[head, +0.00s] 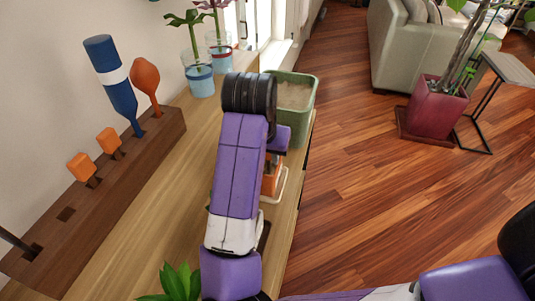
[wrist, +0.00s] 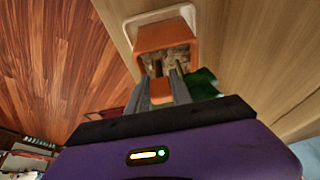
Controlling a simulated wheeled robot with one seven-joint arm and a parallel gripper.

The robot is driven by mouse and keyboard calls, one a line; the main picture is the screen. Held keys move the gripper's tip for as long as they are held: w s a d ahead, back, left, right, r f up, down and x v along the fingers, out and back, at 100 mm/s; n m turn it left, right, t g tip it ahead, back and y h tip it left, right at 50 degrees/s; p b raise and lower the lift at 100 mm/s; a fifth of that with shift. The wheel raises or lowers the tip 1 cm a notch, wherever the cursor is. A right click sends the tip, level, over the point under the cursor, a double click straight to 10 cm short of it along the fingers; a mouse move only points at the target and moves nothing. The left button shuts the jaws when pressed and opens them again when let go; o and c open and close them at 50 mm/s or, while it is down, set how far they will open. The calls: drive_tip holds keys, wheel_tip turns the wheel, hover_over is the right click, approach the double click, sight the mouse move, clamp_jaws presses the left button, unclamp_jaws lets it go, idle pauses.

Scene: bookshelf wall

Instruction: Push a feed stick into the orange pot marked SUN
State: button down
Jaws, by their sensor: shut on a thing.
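The orange pot (head: 270,184) stands on a white saucer (head: 283,186) on the wooden shelf top, mostly hidden behind my arm. In the wrist view the pot (wrist: 150,38) opens just beyond my fingertips, with mottled soil inside; no SUN marking is readable. My gripper (wrist: 160,88) is shut on a feed stick with an orange block head (wrist: 160,91). The head sits between the fingers at the pot's near rim. The stick's lower end is hidden, so I cannot tell whether it touches the soil. Two more orange-headed sticks (head: 81,166) (head: 109,142) stand in the wooden rack.
The dark wooden rack (head: 130,160) also holds a blue tool (head: 112,80) and an orange tool (head: 145,78). Leaves (head: 178,284) rise at the near edge.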

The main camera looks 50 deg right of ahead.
drive_tip(key=c, duration=1.1)
unclamp_jaws()
drive_tip(key=shift+o, duration=0.2)
drive_tip(key=o, duration=0.4)
drive_tip(key=p+v, duration=0.2)
drive_tip(key=v, duration=0.1)
drive_tip(key=p+v, duration=0.2)
drive_tip(key=v, duration=0.1)
drive_tip(key=p+v, duration=0.3)
drive_tip(key=shift+w+d+r, duration=0.1)
drive_tip(key=shift+w+d, duration=0.05)
drive_tip(key=shift+d, duration=0.25)
